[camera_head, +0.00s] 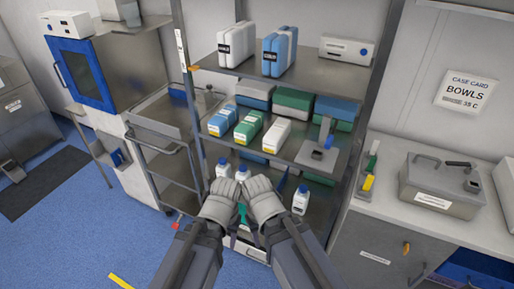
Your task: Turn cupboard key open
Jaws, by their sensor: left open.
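A small orange key-like piece (407,247) sticks out from the grey cupboard front (375,238) under the counter at the lower right. It is too small to tell which way it is turned. My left gripper (223,200) is open in the lower middle, in front of the shelf rack. My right gripper (262,197) is close beside it; its jaws are too unclear to tell. Both are well to the left of the orange piece and apart from it.
The shelf rack (338,190) holds several boxes and bottles. A steel lidded box (440,187) stands on the counter (378,208) at right. A blue-framed cabinet (85,75) and a steel cart (160,150) are at left. Blue floor (60,240) at lower left is mostly clear.

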